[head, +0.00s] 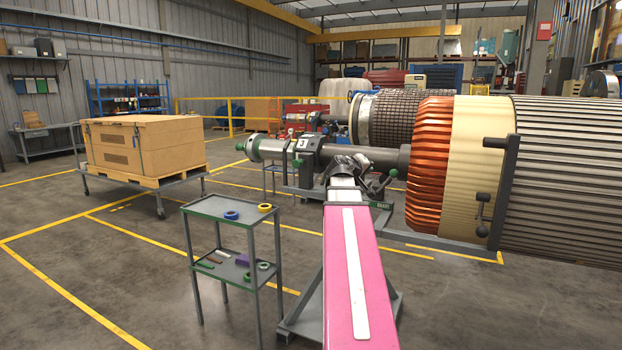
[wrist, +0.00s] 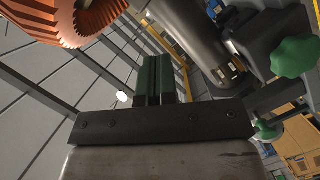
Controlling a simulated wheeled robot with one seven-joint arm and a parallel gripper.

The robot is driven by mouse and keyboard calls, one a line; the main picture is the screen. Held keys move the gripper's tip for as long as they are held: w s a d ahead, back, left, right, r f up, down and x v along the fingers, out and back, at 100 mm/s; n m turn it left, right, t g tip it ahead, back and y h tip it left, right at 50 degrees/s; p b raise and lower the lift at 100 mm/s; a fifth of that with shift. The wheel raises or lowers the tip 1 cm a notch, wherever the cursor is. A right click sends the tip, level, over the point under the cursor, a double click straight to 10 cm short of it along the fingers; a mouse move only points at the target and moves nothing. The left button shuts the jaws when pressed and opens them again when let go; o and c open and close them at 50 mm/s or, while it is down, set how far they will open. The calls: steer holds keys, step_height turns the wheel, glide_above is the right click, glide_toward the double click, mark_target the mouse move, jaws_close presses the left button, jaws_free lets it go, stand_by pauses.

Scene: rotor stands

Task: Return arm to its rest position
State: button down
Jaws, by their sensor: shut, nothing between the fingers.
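My gripper (wrist: 154,78) shows in the wrist view as two dark green fingers side by side, shut with nothing between them. In the head view my pink arm (head: 348,270) reaches forward from the bottom edge to the rotor stand; the fingers cannot be made out there. In the wrist view the copper winding (wrist: 75,22) is at upper left. The grey shaft (wrist: 198,40) and a dark stand part with a green knob (wrist: 295,57) are at upper right. The fingers appear clear of them, though the distance is hard to judge.
The large rotor (head: 562,170) with its copper winding (head: 428,150) fills the right, its shaft (head: 375,159) on a stand marked 3. A two-shelf cart (head: 230,208) with tape rolls stands left of my arm. A wooden crate (head: 146,146) sits farther left. Floor at front left is clear.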

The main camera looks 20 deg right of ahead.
steer(key=w+a+f+g+y, duration=0.1)
steer(key=a+f+y, duration=0.3)
steer(key=a+f, duration=0.7)
steer(key=w+a+f+g+y, duration=0.1)
steer(key=a+f+y, duration=0.2)
steer(key=a+f, duration=0.8)
steer(key=s+a+f+g+y, duration=0.1)
steer(key=s+a+f+y, duration=0.1)
steer(key=s+a+f, duration=0.2)
steer(key=s+a+f+n+g+y, duration=0.1)
steer(key=s+a+f+g+y, duration=0.1)
steer(key=a+f, duration=0.7)
steer(key=s+a+f+g+y, duration=0.2)
steer(key=s+a+f, duration=0.4)
steer(key=f, duration=0.6)
steer(key=shift+s+a+y, duration=0.25)
steer(key=shift+a+y, duration=0.45)
